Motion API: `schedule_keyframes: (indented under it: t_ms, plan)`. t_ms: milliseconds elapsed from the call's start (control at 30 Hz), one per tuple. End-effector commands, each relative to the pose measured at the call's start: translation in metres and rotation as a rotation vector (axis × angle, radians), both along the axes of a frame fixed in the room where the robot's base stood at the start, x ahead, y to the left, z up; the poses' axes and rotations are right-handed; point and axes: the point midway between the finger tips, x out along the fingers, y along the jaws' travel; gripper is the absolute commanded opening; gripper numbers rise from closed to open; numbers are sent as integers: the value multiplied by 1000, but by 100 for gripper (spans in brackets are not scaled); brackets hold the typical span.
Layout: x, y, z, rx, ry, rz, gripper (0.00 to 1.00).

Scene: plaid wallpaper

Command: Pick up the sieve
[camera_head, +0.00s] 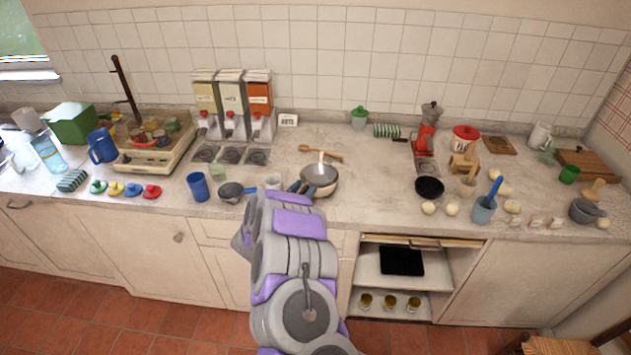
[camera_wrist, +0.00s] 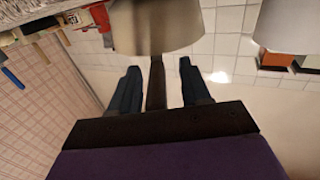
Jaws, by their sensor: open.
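The sieve appears to be the silver round bowl (camera_head: 319,182) at the counter's front edge; its mesh cannot be made out. In the wrist view its pale bowl (camera_wrist: 155,25) fills the top middle, and a brown handle runs from it toward my gripper (camera_wrist: 159,84). The two dark blue fingers are open, one on each side of the handle, with visible gaps. In the head view my gripper (camera_head: 300,187) is at the left of the bowl, and my arm hides the counter edge below it.
A wooden spoon (camera_head: 322,153) lies behind the bowl. Dispensers (camera_head: 231,105) stand at the back. The counter right of the bowl is fairly clear.

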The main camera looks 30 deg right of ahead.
Motion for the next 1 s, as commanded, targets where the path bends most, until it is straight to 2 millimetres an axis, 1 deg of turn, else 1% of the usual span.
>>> schedule_keyframes:
  t_ms: [33,67,500,867,1000]
  plan:
    - [0,0,0,0,0,0,46]
    - [0,0,0,0,0,0,43]
    - [0,0,0,1,-1,0,1]
    - [0,0,0,1,0,0,0]
    - [0,0,6,1,-2,0,0]
